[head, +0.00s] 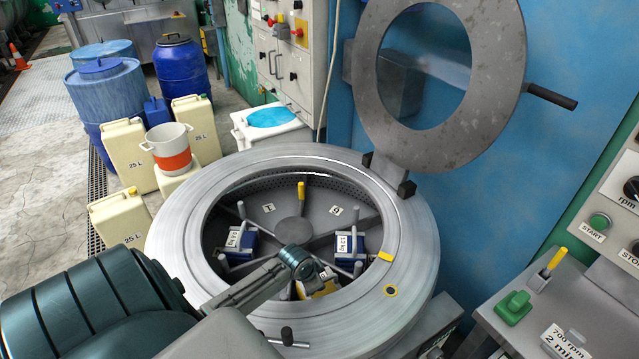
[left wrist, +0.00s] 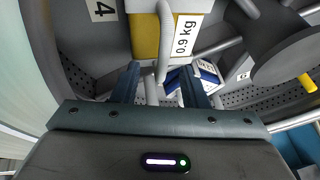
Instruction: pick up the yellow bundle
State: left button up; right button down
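The yellow bundle (head: 318,289) sits low in the near part of the round drum, mostly hidden behind my left arm in the head view. In the left wrist view the yellow bundle (left wrist: 145,38) shows a "0.9 kg" label and an upright grey post in front of it. My left gripper (left wrist: 160,68) is open, its fingers apart on either side of the post. In the head view my left gripper (head: 322,273) reaches down into the drum, partly hidden. I cannot tell whether the fingers touch anything. My right gripper is in neither view.
The drum rim (head: 190,240) surrounds the arm, with the lid (head: 480,100) raised behind. Blue bundles stand at left (head: 238,243) and right (head: 350,248) inside. The central hub (head: 291,230), dividers and a yellow-tipped peg (head: 301,191) also stand inside.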

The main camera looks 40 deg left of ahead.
pick_arm(q)
jog(key=shift+p+x, duration=0.5)
jog(key=shift+x, duration=1.6)
jog(key=shift+w+a+r, duration=0.1)
jog(key=shift+w+a, duration=0.05)
jog(key=shift+a, duration=0.05)
grip_shut()
jog(key=shift+r, duration=0.1)
